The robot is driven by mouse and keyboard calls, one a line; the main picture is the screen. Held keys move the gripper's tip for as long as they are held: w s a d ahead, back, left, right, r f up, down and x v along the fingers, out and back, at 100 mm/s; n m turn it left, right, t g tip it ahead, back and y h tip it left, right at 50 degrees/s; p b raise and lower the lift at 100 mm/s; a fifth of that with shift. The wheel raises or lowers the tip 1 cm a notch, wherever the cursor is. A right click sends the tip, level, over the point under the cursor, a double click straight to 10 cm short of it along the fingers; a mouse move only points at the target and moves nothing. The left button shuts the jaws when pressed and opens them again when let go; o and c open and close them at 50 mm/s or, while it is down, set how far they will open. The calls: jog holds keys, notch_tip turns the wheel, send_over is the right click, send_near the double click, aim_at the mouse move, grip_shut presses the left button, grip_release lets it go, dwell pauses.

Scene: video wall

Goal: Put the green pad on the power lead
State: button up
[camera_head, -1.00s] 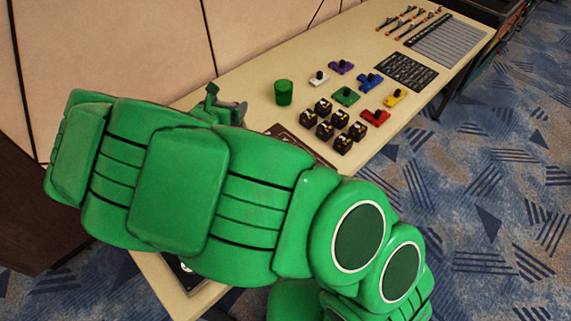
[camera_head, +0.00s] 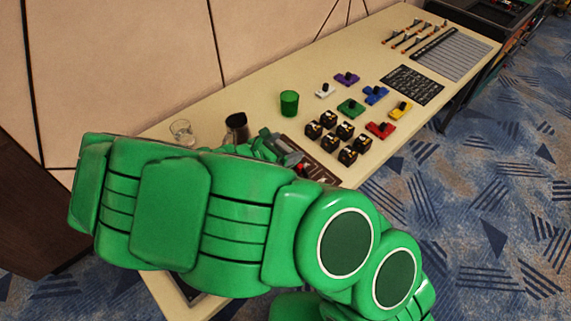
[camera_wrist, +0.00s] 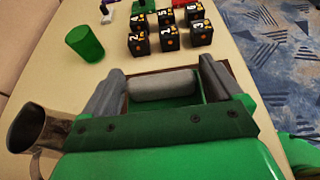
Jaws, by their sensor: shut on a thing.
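My gripper (camera_head: 283,152) is over the near part of the table, mostly hidden behind my green arm in the head view. In the wrist view its grey fingers are shut on a light grey rounded bar (camera_wrist: 162,86). A green surface (camera_wrist: 184,101) shows just below the bar; it may be the green pad, but I cannot tell whether the two are one piece. A green T-shaped piece with a black knob (camera_head: 350,107) lies farther along the table. I cannot make out a power lead for certain.
A green cup (camera_head: 289,103), a dark-topped metal jug (camera_head: 237,128) and a clear glass (camera_head: 181,132) stand along the wall side. Several numbered black cubes (camera_head: 329,120) and coloured knobbed pieces lie beyond. A brown board (camera_head: 322,175) is by my gripper.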

jog(key=shift+f, duration=3.2)
jog(key=shift+f, duration=0.1)
jog(key=o, duration=0.7)
jog(key=shift+s+a+r, duration=0.1)
jog(key=shift+r, duration=0.1)
jog(key=shift+v, duration=5.85)
